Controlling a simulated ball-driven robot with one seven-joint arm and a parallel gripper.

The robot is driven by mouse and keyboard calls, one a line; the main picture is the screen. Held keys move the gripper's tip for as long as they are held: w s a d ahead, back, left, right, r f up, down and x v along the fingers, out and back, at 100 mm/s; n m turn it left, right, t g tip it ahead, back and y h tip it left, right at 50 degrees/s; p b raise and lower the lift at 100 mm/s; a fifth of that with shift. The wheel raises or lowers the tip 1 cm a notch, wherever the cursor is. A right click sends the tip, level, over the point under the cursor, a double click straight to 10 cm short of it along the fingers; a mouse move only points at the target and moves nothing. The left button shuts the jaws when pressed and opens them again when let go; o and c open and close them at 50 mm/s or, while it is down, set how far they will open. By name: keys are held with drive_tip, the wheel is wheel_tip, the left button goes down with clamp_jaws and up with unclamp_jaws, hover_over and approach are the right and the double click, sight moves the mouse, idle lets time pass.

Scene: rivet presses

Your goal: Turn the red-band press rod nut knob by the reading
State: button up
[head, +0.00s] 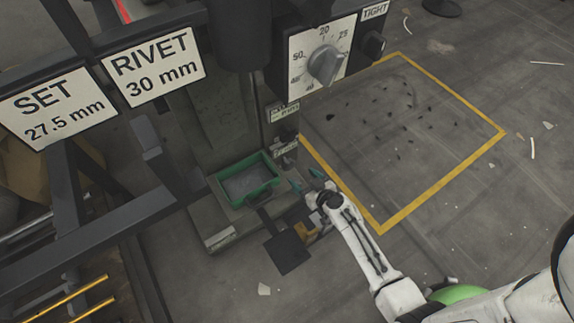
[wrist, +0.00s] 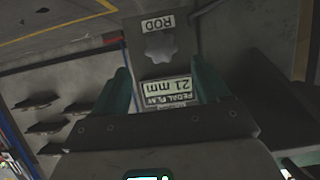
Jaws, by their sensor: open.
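In the wrist view, a grey lobed knob (wrist: 160,47) sits on a dark plate beside a label reading ROD (wrist: 158,23), upside down. A plate reading PEDAL PLAY 21 mm (wrist: 170,88), also upside down, lies on the gripper's side of the knob. My gripper (wrist: 160,68) is open, its teal fingers either side of that plate, with the knob ahead and apart from them. In the head view my gripper (head: 306,179) is at the press column's lower right. A red band on this press is not clear in either view.
Signs read SET 27.5 mm (head: 50,105) and RIVET 30 mm (head: 153,66). A dial panel with a grey pointer knob (head: 325,64) is above, near a TIGHT label (head: 374,11). A green tray (head: 244,181) sits left of my gripper. Yellow-outlined floor (head: 440,150) holds small debris.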

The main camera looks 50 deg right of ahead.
sight(290, 167)
drive_tip(key=b+x, duration=0.2)
drive_tip(key=x, duration=0.7)
drive_tip(key=shift+w, duration=0.25)
drive_tip(key=shift+c, duration=0.4)
drive_tip(key=shift+f, duration=0.1)
drive_tip(key=c, duration=0.9)
